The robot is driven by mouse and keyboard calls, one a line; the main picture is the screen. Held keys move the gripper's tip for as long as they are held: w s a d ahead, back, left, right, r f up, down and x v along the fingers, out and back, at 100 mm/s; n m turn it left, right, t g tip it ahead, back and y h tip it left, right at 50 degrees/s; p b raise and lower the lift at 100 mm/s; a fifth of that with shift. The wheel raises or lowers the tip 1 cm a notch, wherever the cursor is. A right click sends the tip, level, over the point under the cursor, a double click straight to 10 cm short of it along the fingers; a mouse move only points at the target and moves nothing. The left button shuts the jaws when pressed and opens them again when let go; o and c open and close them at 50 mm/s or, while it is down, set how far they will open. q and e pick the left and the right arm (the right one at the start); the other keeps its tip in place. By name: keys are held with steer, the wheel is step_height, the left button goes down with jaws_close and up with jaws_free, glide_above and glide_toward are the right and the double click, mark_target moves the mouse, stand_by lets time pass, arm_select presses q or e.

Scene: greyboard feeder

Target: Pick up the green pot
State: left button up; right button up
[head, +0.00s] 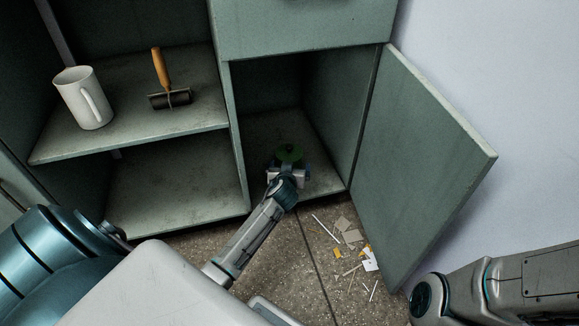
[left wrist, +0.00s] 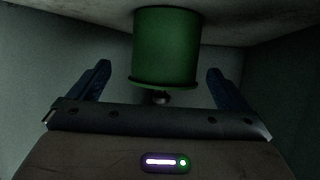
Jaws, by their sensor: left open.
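The green pot (head: 290,152) stands on the floor of the open lower cabinet compartment, partly hidden behind my left gripper (head: 288,168). In the left wrist view the green pot (left wrist: 165,48) is at the top centre, with a small dark knob at its lower end in the picture. The fingers of my left gripper (left wrist: 157,85) are spread to either side, with a visible gap between each finger and the pot. The gripper is open and empty, just in front of the pot. My right gripper is not in view.
The cabinet door (head: 425,165) stands open on the right. The compartment's side walls are close on both sides. A white mug (head: 80,97) and a wooden-handled roller (head: 165,80) are on the left shelf. Paper scraps (head: 350,240) lie on the floor.

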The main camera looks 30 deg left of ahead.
arm_select(q)
steer(key=b+x, duration=0.1)
steer(key=x, duration=0.1)
steer(key=b+x, duration=0.1)
steer(key=shift+a+f+b, duration=0.35)
steer(key=shift+w+a+f, duration=0.1)
steer(key=shift+w+a, duration=0.15)
steer(key=shift+w, duration=0.25)
steer(key=shift+c, duration=0.2)
steer(key=c, duration=1.2)
